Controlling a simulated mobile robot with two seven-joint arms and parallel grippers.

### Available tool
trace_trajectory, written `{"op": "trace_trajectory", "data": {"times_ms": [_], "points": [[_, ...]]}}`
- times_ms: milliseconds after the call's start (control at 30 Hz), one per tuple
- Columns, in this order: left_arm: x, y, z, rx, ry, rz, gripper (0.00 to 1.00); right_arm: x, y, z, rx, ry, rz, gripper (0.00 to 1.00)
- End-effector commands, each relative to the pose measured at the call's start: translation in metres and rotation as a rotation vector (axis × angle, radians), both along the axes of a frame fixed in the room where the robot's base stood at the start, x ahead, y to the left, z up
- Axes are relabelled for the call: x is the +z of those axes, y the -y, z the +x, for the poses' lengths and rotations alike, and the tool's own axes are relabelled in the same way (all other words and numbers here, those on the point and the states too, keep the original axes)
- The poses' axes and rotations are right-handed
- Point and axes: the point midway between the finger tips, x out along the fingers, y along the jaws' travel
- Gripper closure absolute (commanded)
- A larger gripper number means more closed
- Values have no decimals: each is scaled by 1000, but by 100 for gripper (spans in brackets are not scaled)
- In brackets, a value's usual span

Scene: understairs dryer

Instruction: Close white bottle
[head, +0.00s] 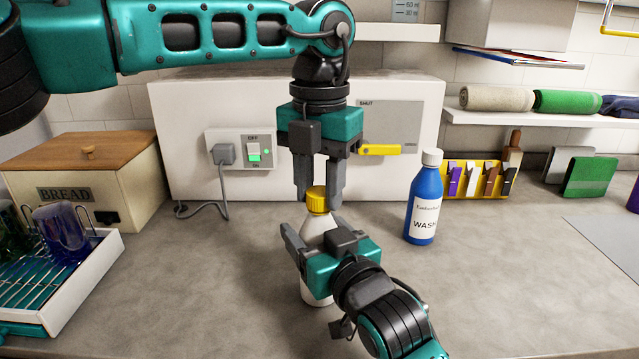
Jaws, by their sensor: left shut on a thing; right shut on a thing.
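The white bottle (316,227) stands upright on the grey counter in the middle of the head view. A yellow cap (317,199) sits at its top. My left gripper (318,196) comes down from above and is shut on the yellow cap, one finger on each side. My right gripper (305,243) comes from the lower right and is shut on the bottle's body. Much of the body is hidden behind my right gripper. I cannot tell whether the cap is fully seated.
A blue WASH bottle (425,208) with a white cap stands to the right. A wooden bread box (84,177) and a white dish rack (88,277) are on the left. A white panel (187,118) with a switch and yellow handle is behind. The counter's right front is clear.

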Motion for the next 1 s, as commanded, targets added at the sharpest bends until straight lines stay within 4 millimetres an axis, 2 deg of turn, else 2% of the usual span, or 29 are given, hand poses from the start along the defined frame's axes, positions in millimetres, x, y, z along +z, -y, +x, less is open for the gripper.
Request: {"op": "trace_trajectory", "data": {"times_ms": [200, 400, 567, 600, 867, 1000], "points": [[-1, 0, 0, -437, -2, -2, 100, -1, 0, 0, 0, -2, -1, 100], [-1, 0, 0, -777, -1, -2, 100, -1, 0, 0, 0, -2, -1, 100], [-1, 0, 0, -786, 1, 0, 100, -1, 0, 0, 0, -2, -1, 100], [-1, 0, 0, -786, 1, 0, 61, -1, 0, 0, 0, -2, -1, 100], [-1, 0, 0, -784, 1, 0, 36, -1, 0, 0, 0, -1, 0, 100], [0, 0, 0, -784, 1, 0, 34, -1, 0, 0, 0, -1, 0, 100]]}}
